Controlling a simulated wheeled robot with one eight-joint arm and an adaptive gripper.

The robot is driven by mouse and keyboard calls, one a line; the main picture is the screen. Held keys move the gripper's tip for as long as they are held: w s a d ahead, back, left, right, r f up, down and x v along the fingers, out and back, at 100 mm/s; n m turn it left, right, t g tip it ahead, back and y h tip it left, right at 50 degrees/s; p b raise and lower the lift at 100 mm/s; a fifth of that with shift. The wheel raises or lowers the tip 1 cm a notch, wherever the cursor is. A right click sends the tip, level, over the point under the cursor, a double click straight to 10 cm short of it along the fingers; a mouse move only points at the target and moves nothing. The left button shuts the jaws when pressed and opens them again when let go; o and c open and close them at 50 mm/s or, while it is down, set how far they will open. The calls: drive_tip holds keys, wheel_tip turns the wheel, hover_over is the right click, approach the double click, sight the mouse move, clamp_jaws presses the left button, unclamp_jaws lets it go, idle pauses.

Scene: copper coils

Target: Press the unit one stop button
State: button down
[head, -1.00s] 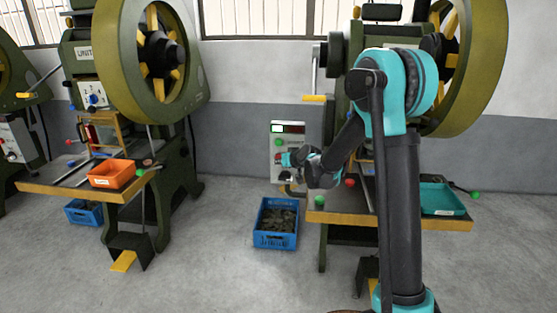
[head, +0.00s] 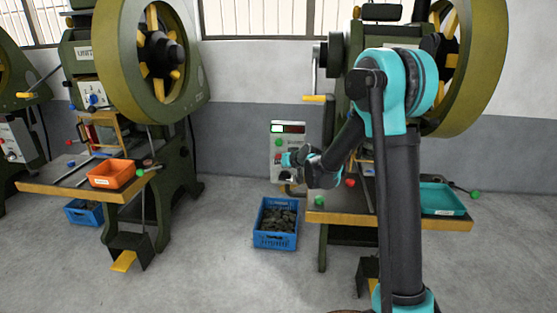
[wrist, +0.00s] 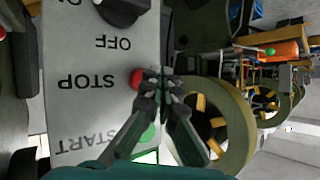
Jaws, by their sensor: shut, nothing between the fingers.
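The control panel (head: 277,147) stands beside the right-hand press, with a green button (head: 278,142) above a red button (head: 278,155). In the wrist view the panel (wrist: 65,60) is upside down. The red stop button (wrist: 136,78) sits beside the word STOP, and the green start button (wrist: 149,133) is beside START. My gripper (wrist: 158,74) is shut and empty, its tips in front of the red button's edge. It also shows at the panel in the head view (head: 288,158). I cannot tell whether the tips touch the button.
A black knob (wrist: 122,10) is beside OFF on the panel. A blue crate of parts (head: 257,228) is on the floor below. The right press table (head: 350,218) carries a teal tray (head: 440,199). Another press with an orange tray (head: 112,173) stands left.

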drive_tip(key=shift+w, duration=0.2)
drive_tip(key=shift+w, duration=0.25)
drive_tip(key=shift+w, duration=0.5)
idle(0.7)
drive_tip(key=shift+s, duration=0.95)
drive_tip(key=s, duration=0.5)
drive_tip(key=shift+a, duration=0.1)
idle(0.8)
